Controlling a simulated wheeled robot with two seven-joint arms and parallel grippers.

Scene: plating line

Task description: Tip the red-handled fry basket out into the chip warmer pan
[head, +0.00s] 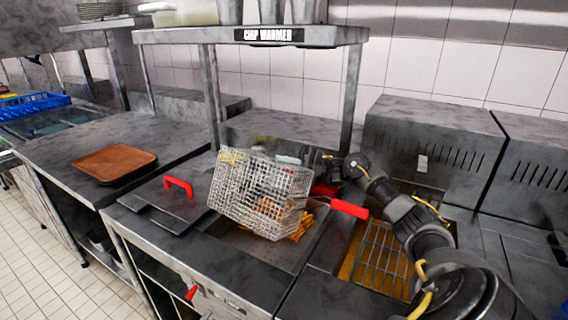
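The wire fry basket (258,190) hangs tilted above the chip warmer pan (245,245), below the shelf sign reading CHIP WARMER. A red handle (350,209) sticks out to its right. Golden chips (297,232) show below and beside the basket's lower right edge. The basket hides much of the pan, so I cannot tell how many chips remain inside the mesh. My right gripper (328,182) is at the basket's right side, against a red part, and appears shut on the basket's handle; its fingertips are partly hidden. My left gripper is not in view.
A dark lid (160,207) with a red handle lies left of the pan. The shelf (255,36) spans above on posts close to the basket. A fryer (378,262) with a wire rack lies to the right. A brown tray (114,163) sits on the left counter.

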